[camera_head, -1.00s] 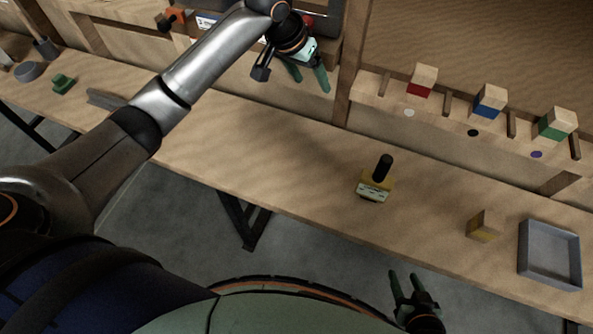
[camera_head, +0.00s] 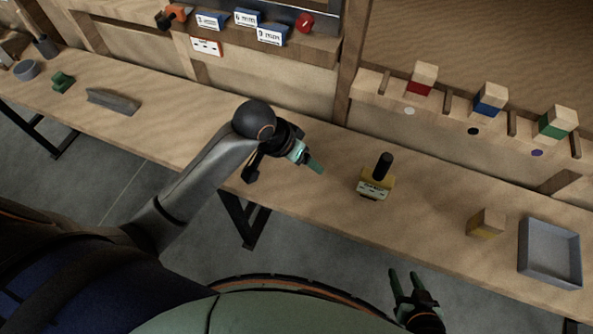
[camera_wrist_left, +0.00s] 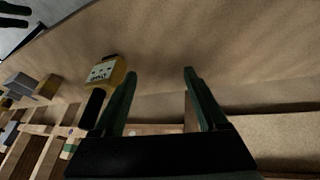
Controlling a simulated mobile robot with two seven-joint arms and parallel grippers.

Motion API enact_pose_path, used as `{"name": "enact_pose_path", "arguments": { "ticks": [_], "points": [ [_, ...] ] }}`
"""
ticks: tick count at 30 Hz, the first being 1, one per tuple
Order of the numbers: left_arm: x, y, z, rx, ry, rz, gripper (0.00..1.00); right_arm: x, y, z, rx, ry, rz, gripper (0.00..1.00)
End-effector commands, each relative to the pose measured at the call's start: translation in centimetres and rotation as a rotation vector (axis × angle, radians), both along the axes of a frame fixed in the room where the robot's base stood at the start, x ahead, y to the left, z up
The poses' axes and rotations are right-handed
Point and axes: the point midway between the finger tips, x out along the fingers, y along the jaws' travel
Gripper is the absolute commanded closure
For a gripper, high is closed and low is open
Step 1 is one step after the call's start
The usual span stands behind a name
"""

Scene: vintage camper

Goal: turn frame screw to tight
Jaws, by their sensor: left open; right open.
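No part in view is marked clearly as the frame screw. A red knob (camera_head: 304,22) sits on the back ledge, right of the small signs. A yellow block with a black upright handle (camera_head: 375,189) stands on the bench; it also shows in the left wrist view (camera_wrist_left: 108,72), left of the fingers. My left gripper (camera_head: 312,164) is open and empty over the bench, to the left of that block. Its fingers (camera_wrist_left: 158,78) show apart in the wrist view. My right gripper (camera_head: 404,275) is open and empty in front of the bench edge.
Wooden blocks with red (camera_head: 422,78), blue (camera_head: 490,100) and green (camera_head: 556,122) bands stand on the back shelf. A wood-and-yellow block (camera_head: 487,223) and a grey tray (camera_head: 523,254) are at the right. A grey wedge (camera_head: 113,101) lies left.

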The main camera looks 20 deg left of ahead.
Motion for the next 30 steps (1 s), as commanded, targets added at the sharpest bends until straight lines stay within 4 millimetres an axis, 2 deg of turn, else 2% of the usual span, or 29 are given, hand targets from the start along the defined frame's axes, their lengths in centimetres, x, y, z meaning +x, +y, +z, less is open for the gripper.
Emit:
{"name": "enact_pose_path", "arguments": {
  "ticks": [3,9,23,26,30],
  "points": [
    [-1.5,0.2,-0.8,0.000,-0.002,0.008,0.25,0.0,0.0,0.0,0.000,0.000,0.000,0.50],
    [-2.7,0.5,-1.3,0.004,-0.006,0.017,0.25,0.0,0.0,0.0,0.000,0.000,0.000,0.50],
    [-3.1,0.6,-1.6,0.006,-0.008,0.022,0.25,0.0,0.0,0.0,0.000,0.000,0.000,0.50],
    [-3.8,0.6,-2.4,-0.002,-0.014,0.033,0.25,0.0,0.0,0.0,0.000,0.000,0.000,0.50],
    [-6.1,1.3,-4.7,-0.010,-0.046,0.075,0.25,0.0,0.0,0.0,0.000,0.000,0.000,0.50]
  ]
}}
